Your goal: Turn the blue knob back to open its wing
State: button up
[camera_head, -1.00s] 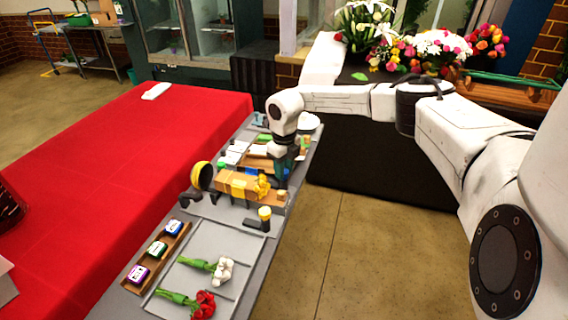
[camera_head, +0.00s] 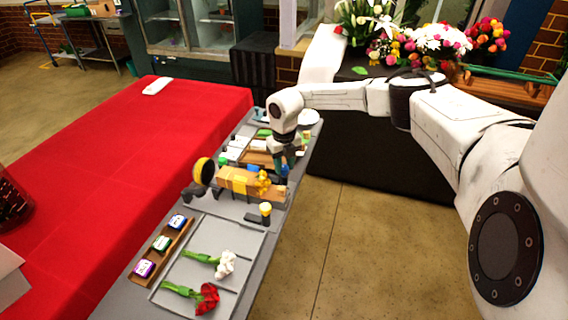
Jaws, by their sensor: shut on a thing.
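My gripper (camera_head: 283,161) points down over the far side of the bouquet fixture (camera_head: 236,181), a tan block with yellow parts. A small patch of blue, the blue knob (camera_head: 284,171), shows at its fingertips. The gripper is shut on the knob, though the fingers and the arm hide most of it. I cannot make out the knob's angle or how its wing stands.
A grey tray (camera_head: 236,258) in front holds a white flower (camera_head: 226,263) and a red flower (camera_head: 207,298). A brown rack (camera_head: 150,268) of small labelled boxes lies beside it. The red table (camera_head: 110,190) is left. Open floor (camera_head: 350,245) lies right.

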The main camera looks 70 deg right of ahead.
aim_at(284, 166)
jog(key=o, duration=1)
jog(key=shift+o, duration=0.2)
notch_tip(284, 166, up, 11)
jog(key=b, duration=0.2)
jog(key=shift+f, duration=0.15)
